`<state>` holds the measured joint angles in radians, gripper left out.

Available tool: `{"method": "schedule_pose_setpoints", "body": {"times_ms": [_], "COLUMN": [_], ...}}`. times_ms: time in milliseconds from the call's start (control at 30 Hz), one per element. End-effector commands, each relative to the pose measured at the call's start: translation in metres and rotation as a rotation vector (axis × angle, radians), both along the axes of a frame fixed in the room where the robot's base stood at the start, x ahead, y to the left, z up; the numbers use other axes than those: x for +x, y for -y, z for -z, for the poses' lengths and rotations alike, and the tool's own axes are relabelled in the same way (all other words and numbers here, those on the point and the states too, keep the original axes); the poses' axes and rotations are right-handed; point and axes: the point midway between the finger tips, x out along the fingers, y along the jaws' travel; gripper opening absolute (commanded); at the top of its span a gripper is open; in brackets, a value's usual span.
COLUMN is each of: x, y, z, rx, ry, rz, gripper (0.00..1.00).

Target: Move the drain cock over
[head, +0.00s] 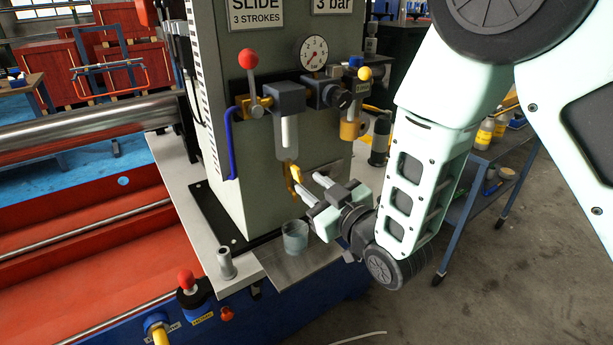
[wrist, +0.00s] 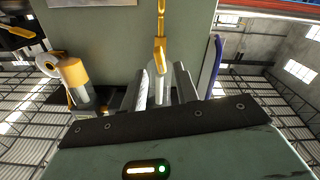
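The drain cock (head: 292,174) is a yellow lever hanging below the clear filter bowl (head: 287,136) on the front of the grey-green machine column. In the wrist view the yellow drain cock (wrist: 160,48) stands upright in the picture, ahead of the fingers and roughly in line with the gap between them. My gripper (head: 306,194) reaches in from the right, just below and in front of the cock. Its two fingers are apart with nothing held between them. In the wrist view the gripper (wrist: 163,82) also shows its spread fingers. Contact with the cock cannot be told.
A clear cup (head: 295,236) stands on a metal shelf (head: 300,264) below the gripper. An amber bowl (head: 350,129) and a pressure gauge (head: 314,53) are to the right of and above the cock. A blue hose (head: 230,145) runs down the left. A red-knobbed lever (head: 249,62) stands above.

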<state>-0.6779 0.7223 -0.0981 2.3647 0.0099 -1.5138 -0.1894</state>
Motion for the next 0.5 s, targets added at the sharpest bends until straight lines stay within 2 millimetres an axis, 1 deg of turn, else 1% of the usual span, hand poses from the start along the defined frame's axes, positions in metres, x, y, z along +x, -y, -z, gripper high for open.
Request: {"method": "schedule_pose_setpoints", "body": {"times_ms": [33,233,500], "x": [0.005,0.024,0.025], "y": [-0.004,-0.016,-0.017], "z": [-0.002,-0.002,0.001], "rx": [0.0,-0.001,0.0], "ry": [0.0,0.001,0.0], "rz": [0.0,0.0,0.001], "gripper": [0.3,0.3,0.3]}}
